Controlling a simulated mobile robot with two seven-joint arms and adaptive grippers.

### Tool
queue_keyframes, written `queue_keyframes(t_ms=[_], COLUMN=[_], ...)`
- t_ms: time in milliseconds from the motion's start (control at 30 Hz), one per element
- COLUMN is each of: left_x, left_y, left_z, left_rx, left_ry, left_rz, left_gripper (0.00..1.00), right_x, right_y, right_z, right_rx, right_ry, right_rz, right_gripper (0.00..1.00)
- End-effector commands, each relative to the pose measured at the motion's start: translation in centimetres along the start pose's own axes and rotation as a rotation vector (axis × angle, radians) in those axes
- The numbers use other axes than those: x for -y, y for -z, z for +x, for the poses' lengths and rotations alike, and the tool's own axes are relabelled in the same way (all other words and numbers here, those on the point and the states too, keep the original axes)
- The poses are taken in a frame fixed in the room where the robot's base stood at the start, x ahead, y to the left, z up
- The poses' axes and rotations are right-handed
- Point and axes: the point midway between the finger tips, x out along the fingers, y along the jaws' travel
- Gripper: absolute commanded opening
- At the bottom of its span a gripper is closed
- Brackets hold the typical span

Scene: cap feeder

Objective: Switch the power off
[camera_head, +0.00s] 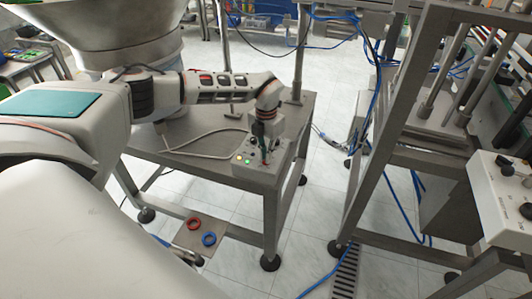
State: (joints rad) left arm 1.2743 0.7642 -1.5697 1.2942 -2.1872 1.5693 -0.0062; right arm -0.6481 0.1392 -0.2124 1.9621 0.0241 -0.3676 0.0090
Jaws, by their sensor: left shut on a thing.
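A grey control box (243,158) stands on the front corner of the metal feeder table. Small lit lights, green and yellowish, show on its sloped face. My left arm reaches in from the left over the table. My left gripper (264,155) points down at the right part of the box and is shut on the power switch there. The switch itself is mostly hidden by the fingers, so its position cannot be told. My right gripper is not in view.
The large feeder bowl (105,25) is at the upper left. A low plate with a red ring (194,223) and a blue ring (209,239) is below the table. A metal frame (375,160) and another control box (502,195) stand at the right. Tiled floor lies between.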

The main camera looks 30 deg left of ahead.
Motion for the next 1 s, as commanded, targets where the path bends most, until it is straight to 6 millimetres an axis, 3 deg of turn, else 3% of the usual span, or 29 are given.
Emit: queue_keyframes(t_ms=[333, 700, 1000], left_x=[0.0, 0.0, -0.1], left_y=[0.0, 0.0, -0.1], left_z=[-0.2, -0.1, -0.1], left_rx=[0.000, 0.001, 0.001], left_ry=[0.000, 0.000, 0.000], left_rz=[-0.323, -0.643, -0.805], left_gripper=[0.00, 0.00, 0.00], right_x=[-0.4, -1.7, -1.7], right_y=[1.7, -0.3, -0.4], right_z=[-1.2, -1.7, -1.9], right_rx=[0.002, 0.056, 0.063], right_ry=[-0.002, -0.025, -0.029], right_rz=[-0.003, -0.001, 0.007], right_gripper=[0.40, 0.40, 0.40])
